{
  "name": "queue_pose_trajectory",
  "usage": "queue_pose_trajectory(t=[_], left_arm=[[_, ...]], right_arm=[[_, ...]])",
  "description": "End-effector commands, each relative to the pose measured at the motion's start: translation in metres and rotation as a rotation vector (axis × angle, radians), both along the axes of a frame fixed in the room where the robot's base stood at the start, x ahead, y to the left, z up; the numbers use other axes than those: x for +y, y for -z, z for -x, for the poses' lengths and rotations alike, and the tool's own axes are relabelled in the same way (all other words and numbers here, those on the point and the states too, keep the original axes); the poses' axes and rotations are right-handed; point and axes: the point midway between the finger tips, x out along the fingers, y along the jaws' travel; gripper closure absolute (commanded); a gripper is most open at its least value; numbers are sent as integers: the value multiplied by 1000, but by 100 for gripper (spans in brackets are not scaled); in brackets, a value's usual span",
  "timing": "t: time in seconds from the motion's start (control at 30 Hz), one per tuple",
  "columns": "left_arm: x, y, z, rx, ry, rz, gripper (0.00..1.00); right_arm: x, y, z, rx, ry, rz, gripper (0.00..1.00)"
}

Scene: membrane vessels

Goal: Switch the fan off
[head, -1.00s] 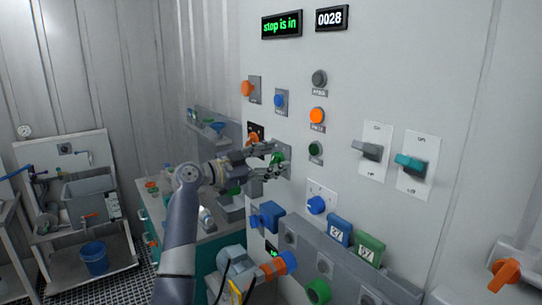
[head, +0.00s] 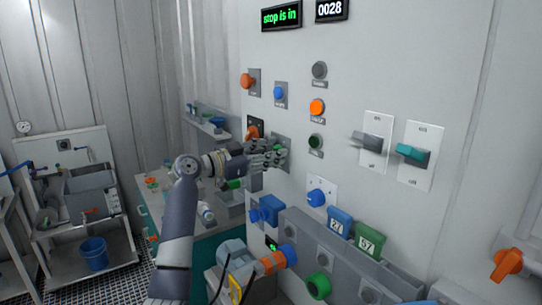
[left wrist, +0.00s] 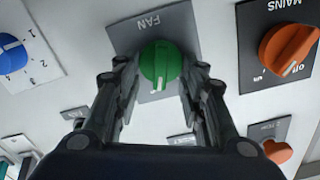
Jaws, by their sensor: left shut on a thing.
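The fan switch is a green rotary knob (left wrist: 160,62) on a grey plate marked FAN (left wrist: 165,25) in the left wrist view. Its white pointer line faces the bottom of that picture. My left gripper (left wrist: 160,88) has a finger on each side of the knob and is shut on it. In the head view my left gripper (head: 272,153) is at the wall panel, and its fingers hide the knob. The position marks around the knob are not readable. My right gripper is not in view.
An orange MAINS knob (left wrist: 288,46) is close to the right of the fan plate in the left wrist view, and a blue numbered knob (left wrist: 10,53) is to the left. In the head view, blue and green boxes (head: 370,243) sit on a ledge below.

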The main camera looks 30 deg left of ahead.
Motion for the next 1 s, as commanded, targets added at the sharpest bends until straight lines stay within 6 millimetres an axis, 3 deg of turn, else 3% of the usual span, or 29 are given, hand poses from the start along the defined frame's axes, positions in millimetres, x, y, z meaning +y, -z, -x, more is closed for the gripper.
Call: queue_pose_trajectory(t=[0.4,1.0], left_arm=[[5,0,-2,146,-1,350,86],[10,0,-4,311,-2,756,86]], right_arm=[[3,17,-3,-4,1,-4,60],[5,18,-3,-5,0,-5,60]])
